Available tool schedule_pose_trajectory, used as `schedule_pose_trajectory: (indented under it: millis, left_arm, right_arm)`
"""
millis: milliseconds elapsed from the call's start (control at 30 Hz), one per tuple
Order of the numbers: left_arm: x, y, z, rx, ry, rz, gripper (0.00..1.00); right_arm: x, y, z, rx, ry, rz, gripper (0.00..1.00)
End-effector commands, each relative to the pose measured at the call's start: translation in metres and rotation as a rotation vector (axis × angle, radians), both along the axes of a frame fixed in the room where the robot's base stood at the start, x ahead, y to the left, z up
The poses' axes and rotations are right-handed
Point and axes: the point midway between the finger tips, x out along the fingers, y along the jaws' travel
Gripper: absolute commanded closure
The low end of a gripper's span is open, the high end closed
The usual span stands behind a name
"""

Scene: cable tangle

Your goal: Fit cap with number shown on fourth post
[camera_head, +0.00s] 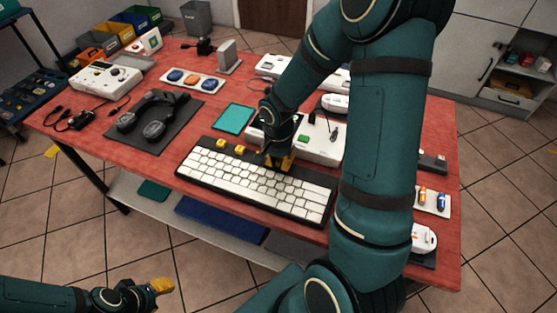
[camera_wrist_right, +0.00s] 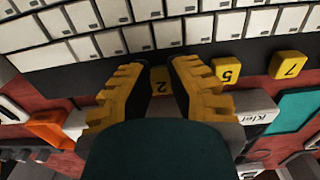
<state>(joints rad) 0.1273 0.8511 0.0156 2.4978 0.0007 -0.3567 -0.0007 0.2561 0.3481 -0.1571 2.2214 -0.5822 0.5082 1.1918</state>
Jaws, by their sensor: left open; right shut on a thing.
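A white-keyed keyboard (camera_head: 255,185) lies near the front of the red table, its black back strip (camera_wrist_right: 250,50) bearing yellow caps. The cap marked 7 (camera_head: 221,143) also shows in the wrist view (camera_wrist_right: 288,65), and the cap marked 5 (camera_head: 239,149) shows there too (camera_wrist_right: 227,70). My right gripper (camera_head: 280,162) is at the keyboard's back edge, shut on the yellow cap marked 2 (camera_wrist_right: 160,84). Whether that cap touches the strip is unclear. My left gripper (camera_head: 162,286) is open and empty, low in front of the table. Posts are not clearly visible.
A teal pad (camera_head: 233,118) and a white device (camera_head: 318,142) stand close behind the keyboard. Headphones (camera_head: 152,118) lie on a dark mat to the left. My right arm hides much of the table's right side.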

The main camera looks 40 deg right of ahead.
Motion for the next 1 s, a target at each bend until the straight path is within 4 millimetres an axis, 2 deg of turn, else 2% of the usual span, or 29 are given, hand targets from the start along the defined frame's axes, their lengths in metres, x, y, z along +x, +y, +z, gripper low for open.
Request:
schedule_pose_trajectory:
  millis: [667, 700, 733, 767, 1000]
  left_arm:
    - [0.0, 0.0, -0.0017, 0.0, 0.0, 0.0, 0.54]
    - [0.0, 0.0, -0.0017, 0.0, 0.0, 0.0, 0.54]
    - [0.0, 0.0, -0.0017, 0.0, 0.0, 0.0, 0.54]
    - [0.0, 0.0, -0.0017, 0.0, 0.0, 0.0, 0.54]
    - [0.0, 0.0, -0.0017, 0.0, 0.0, 0.0, 0.54]
  right_arm:
    - [0.0, 0.0, -0.0057, 0.0, 0.0, 0.0, 1.0]
    - [0.0, 0.0, -0.0057, 0.0, 0.0, 0.0, 0.71]
    - [0.0, 0.0, -0.0057, 0.0, 0.0, 0.0, 0.6]
    - [0.0, 0.0, -0.0056, 0.0, 0.0, 0.0, 0.55]
    - [0.0, -0.0002, -0.0056, 0.0, 0.0, 0.0, 0.55]
